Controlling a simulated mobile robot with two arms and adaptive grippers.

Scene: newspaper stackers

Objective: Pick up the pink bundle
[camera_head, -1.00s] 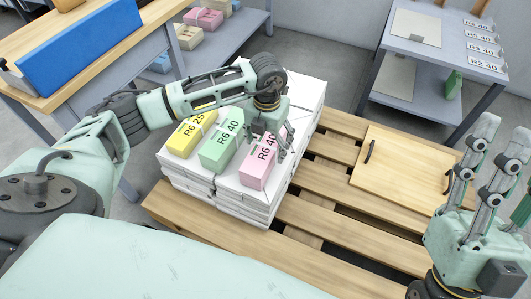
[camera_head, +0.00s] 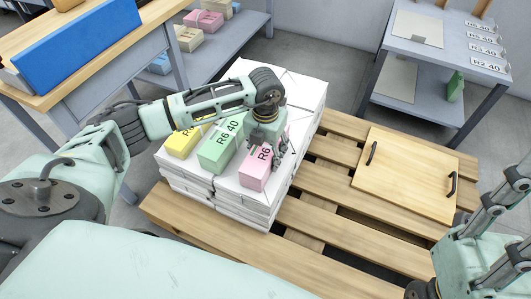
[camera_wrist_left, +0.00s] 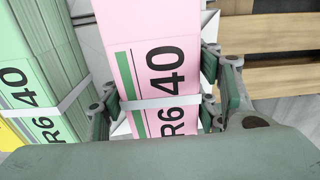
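The pink bundle (camera_head: 254,170), marked R6 40 with a white band, lies on a stack of white paper (camera_head: 228,196). In the left wrist view the pink bundle (camera_wrist_left: 160,58) runs between the fingers of my left gripper (camera_wrist_left: 160,108). The fingers stand on both sides of it, near the white band, with a narrow gap at the left side. In the head view my left gripper (camera_head: 280,150) reaches down over it and hides its far end. My right gripper (camera_head: 515,190) is open and empty at the right edge, partly cut off.
A green bundle (camera_head: 220,148) lies close to the left of the pink one, with a yellow bundle (camera_head: 183,142) beyond. The stack sits on a wooden pallet (camera_head: 330,225) with a handled board (camera_head: 405,175). A grey shelf table (camera_head: 455,55) stands behind.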

